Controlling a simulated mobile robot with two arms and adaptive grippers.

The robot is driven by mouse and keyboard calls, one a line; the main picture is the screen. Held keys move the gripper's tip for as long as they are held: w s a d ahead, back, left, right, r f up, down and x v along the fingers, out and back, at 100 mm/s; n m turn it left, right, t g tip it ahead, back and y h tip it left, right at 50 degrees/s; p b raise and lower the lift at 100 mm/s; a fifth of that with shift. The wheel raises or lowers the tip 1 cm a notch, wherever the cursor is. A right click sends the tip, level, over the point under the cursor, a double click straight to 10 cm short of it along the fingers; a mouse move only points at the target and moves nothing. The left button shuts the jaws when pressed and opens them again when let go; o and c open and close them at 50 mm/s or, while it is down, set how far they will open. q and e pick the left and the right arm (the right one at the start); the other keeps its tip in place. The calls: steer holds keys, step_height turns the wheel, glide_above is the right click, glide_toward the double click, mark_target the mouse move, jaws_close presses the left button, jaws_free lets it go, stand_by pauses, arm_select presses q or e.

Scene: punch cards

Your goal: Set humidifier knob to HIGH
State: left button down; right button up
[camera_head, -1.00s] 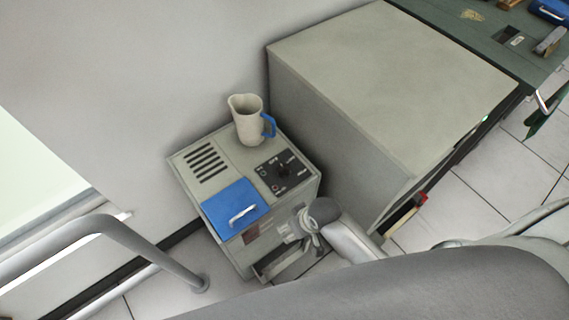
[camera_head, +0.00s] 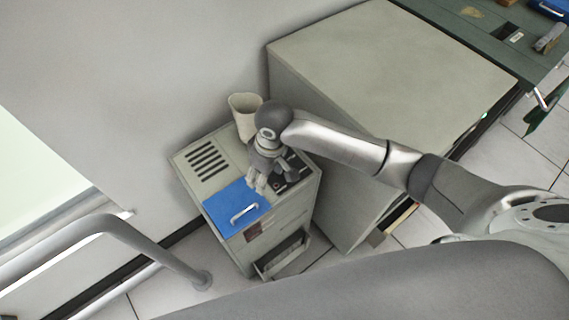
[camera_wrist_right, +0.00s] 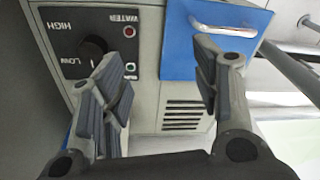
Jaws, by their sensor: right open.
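The humidifier (camera_head: 231,152) is a grey box with a black control panel (camera_head: 293,181) on its top. In the right wrist view the black round knob (camera_wrist_right: 92,47) sits on the panel, between upside-down HIGH and LOW labels; its setting is hard to read. The right gripper (camera_head: 257,187) is over the humidifier top, between the blue lid and the panel, and hides part of the panel in the head view. In the right wrist view the gripper (camera_wrist_right: 160,68) is open and empty, with the knob outside its fingers, by the left finger. The left gripper is out of view.
A blue lid with a handle (camera_head: 233,205) covers the humidifier's front left corner. A beige pitcher (camera_head: 242,108) stands at its back. A large grey cabinet (camera_head: 390,80) stands to the right. A grey rail (camera_head: 150,250) is at left.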

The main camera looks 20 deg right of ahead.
steer(key=w+d+r+m+h, duration=0.1)
steer(key=w+d+r+h, duration=0.1)
steer(key=w+d, duration=0.35)
steer(key=f, duration=0.3)
steer(key=d+f, duration=0.1)
steer(key=f, duration=0.6)
steer(key=shift+w+d, duration=0.1)
steer(key=shift+d, duration=0.1)
